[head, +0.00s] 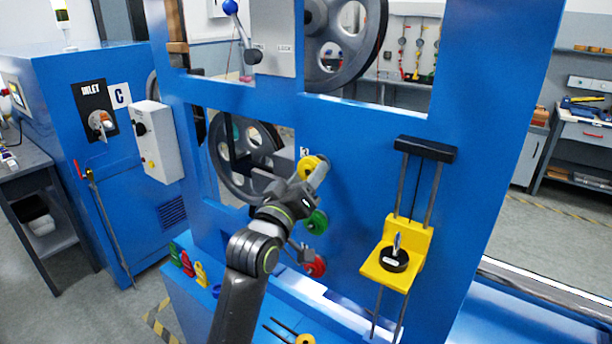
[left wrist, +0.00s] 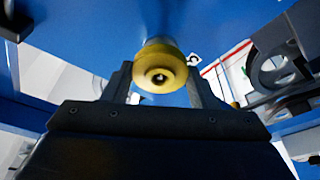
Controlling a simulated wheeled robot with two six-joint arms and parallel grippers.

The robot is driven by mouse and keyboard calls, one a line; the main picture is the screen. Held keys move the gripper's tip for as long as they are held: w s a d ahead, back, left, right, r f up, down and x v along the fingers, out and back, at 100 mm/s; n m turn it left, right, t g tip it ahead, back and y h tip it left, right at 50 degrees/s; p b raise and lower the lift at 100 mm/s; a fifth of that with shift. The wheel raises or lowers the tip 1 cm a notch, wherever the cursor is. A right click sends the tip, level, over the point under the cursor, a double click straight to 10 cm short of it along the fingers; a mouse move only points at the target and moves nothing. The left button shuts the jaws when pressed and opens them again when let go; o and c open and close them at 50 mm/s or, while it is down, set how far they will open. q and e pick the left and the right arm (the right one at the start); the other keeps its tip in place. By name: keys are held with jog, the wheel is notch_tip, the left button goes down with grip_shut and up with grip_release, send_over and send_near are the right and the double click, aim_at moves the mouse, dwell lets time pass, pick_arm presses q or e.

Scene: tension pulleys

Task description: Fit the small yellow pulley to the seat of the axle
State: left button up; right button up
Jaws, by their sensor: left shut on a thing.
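A small yellow pulley (head: 309,165) is at the blue upright panel, and my left gripper (head: 312,178) reaches up to it. In the left wrist view the yellow pulley (left wrist: 160,72) sits between the two dark fingers, its round face and dark centre hole towards the camera. My left gripper (left wrist: 160,78) is shut on it. A grey axle (left wrist: 158,42) shows blurred behind the pulley, in line with it; I cannot tell whether the pulley is fully on its seat. My right gripper is not in view.
A green pulley (head: 316,222) and a red pulley (head: 315,266) are below on the panel. A yellow carriage (head: 419,245) with a black disc hangs on rods at the right. Coloured tags (head: 187,264) and another yellow round part (head: 305,339) are on the lower ledge.

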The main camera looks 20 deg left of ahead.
pick_arm(q)
jog(key=shift+w+d, duration=0.1)
jog(key=shift+w, duration=0.15)
jog(key=shift+w+d, duration=0.2)
jog(key=shift+w, duration=0.4)
dwell(0.4)
jog(key=o, duration=1.1)
jog(key=shift+s+f, duration=0.1)
